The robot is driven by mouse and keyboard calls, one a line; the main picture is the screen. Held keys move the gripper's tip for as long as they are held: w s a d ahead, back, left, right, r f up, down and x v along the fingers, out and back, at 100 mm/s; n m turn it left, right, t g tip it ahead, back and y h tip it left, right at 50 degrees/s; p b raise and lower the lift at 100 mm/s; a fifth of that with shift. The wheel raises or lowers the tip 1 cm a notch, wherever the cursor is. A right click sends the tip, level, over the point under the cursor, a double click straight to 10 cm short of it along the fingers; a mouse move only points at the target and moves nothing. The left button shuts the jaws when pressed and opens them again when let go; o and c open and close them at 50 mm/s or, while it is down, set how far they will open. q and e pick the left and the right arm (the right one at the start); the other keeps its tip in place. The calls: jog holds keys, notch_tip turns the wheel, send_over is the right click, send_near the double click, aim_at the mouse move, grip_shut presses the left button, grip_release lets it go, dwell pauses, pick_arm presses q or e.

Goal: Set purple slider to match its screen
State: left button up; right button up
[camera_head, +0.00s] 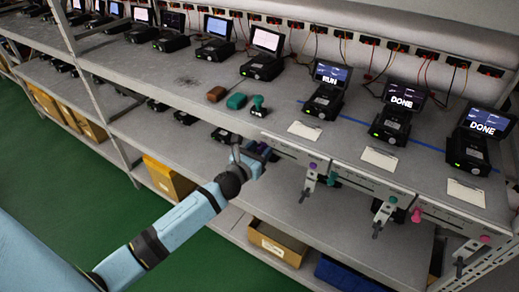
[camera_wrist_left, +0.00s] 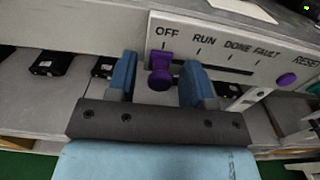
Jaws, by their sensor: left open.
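The purple slider (camera_wrist_left: 160,72) shows in the left wrist view, under the OFF mark of its label plate (camera_wrist_left: 215,45), which reads OFF, RUN, DONE, FAULT and RESET. My left gripper (camera_wrist_left: 156,80) is open, its two blue fingers on either side of the slider; I cannot tell whether either touches it. In the head view my left gripper (camera_head: 258,152) is at the shelf's front edge, and the slider is not clear there. The screen (camera_head: 331,75) behind this panel reads RUN. A round purple button (camera_wrist_left: 287,80) is under RESET. My right gripper is not in view.
To the right are two more screens (camera_head: 405,96) (camera_head: 485,122) reading DONE, and panels with a teal button (camera_head: 393,199) and a pink slider (camera_head: 416,215). A lever (camera_head: 308,183) hangs below the purple button.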

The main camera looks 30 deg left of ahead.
pick_arm(q)
grip_shut()
jog(key=shift+d, duration=1.85)
grip_release()
jog(key=shift+a, duration=0.1)
jog(key=b, duration=0.2)
send_near(274, 149)
jog(key=s, duration=0.7)
jog(key=shift+w+a, duration=0.1)
jog(key=shift+w, duration=0.05)
